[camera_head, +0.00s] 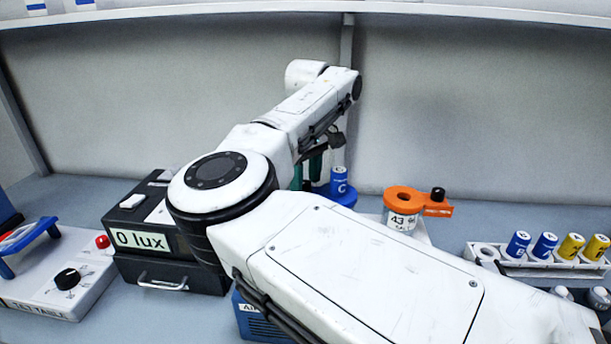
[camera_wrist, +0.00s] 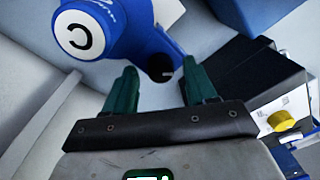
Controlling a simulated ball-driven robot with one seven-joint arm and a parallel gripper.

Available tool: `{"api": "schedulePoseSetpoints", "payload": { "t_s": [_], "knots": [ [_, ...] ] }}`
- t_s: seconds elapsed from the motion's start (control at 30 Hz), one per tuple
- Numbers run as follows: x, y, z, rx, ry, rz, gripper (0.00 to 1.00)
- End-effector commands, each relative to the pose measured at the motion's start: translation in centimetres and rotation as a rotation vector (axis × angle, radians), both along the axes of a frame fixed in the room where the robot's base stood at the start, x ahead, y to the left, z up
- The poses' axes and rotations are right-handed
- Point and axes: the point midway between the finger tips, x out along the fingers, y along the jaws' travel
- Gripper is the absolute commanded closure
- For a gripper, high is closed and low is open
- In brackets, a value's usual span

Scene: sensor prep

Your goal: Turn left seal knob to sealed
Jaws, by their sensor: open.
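The left seal knob (camera_wrist: 160,68) is a small black knob at the end of a blue arm in the wrist view. The arm joins a blue holder (camera_wrist: 158,44) bearing a blue piece with a white end marked C (camera_wrist: 80,36). My gripper (camera_wrist: 160,76) is open, with one green finger on each side of the knob; I cannot tell if either touches it. In the head view the blue holder (camera_head: 345,198) stands behind my arm, and my gripper's green fingers (camera_head: 307,176) show just left of it. The knob is hidden there.
An orange-topped jar (camera_head: 402,203) with its own black knob (camera_head: 438,194) stands to the right. A rack (camera_head: 540,267) of blue and yellow cylinders is farther right. A black "0 lux" box (camera_head: 150,245) and a grey dial unit (camera_head: 60,275) are left. The back wall is close.

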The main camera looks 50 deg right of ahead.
Motion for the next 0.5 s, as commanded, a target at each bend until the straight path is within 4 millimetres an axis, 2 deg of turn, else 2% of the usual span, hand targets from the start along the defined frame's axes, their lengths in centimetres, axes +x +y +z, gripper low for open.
{"api": "schedulePoseSetpoints", "payload": {
  "t_s": [0.33, 0.5],
  "knots": [
    [-0.01, 0.01, -0.38, 0.0, 0.0, 0.0, 0.44],
    [-0.01, 0.01, -0.36, 0.0, 0.0, 0.0, 0.6]
  ]
}}
